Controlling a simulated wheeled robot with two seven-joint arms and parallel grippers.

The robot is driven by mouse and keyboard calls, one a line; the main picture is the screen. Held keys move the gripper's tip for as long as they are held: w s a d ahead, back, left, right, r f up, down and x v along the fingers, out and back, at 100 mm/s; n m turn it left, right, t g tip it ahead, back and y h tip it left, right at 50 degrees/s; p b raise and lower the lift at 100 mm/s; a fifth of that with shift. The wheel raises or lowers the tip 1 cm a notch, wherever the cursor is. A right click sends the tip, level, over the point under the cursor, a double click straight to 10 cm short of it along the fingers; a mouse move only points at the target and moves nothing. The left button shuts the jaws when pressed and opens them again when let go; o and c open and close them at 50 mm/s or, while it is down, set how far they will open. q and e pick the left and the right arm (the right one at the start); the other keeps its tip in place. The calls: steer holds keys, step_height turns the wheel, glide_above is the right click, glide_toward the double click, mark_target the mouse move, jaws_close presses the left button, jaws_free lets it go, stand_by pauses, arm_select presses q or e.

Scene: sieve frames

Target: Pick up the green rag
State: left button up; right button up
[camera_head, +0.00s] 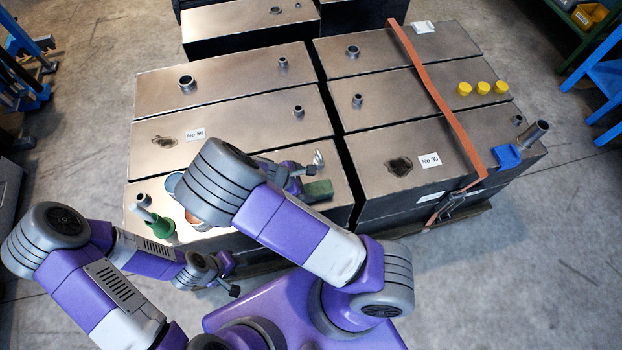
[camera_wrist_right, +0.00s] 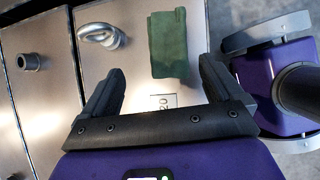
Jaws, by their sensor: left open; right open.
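The green rag (camera_head: 318,191) lies folded flat on the top of the nearest metal box at the left, by that box's right end. It also shows in the right wrist view (camera_wrist_right: 168,45) as a dark green rectangle. My right gripper (camera_head: 297,176) is open and empty beside the rag; in the right wrist view its open fingers (camera_wrist_right: 161,67) spread below the rag, which lies beyond the tips and is not held. My left gripper (camera_head: 234,277) is open, low in front of the box's near edge, away from the rag. My right forearm hides part of the box top.
A metal ring fitting (camera_wrist_right: 102,36) stands left of the rag. A green funnel-like object (camera_head: 160,226) stands at the box's left end. More metal boxes (camera_head: 230,118) lie behind, and an orange strap (camera_head: 440,100) crosses the right stack.

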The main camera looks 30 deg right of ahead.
mark_target(315, 189)
steer(key=shift+s+d+f, duration=0.2)
steer(key=shift+d+f, duration=0.1)
steer(key=shift+f, duration=0.1)
steer(key=b+x, duration=0.1)
steer(key=x, duration=0.3)
steer(key=s+b+x, duration=0.1)
steer(key=x, duration=0.1)
steer(key=shift+b, duration=0.35)
arm_select(q)
steer(key=f, duration=0.1)
steer(key=s+f, duration=0.1)
steer(key=shift+f, duration=0.3)
arm_select(e)
steer(key=c, duration=1.1)
arm_select(q)
step_height(315, 189, up, 4)
steer(key=p, duration=0.3)
steer(key=shift+f+p, duration=0.1)
steer(key=shift+p, duration=0.3)
arm_select(e)
step_height(315, 189, up, 10)
steer(key=shift+r, duration=0.1)
steer(key=shift+c, duration=0.2)
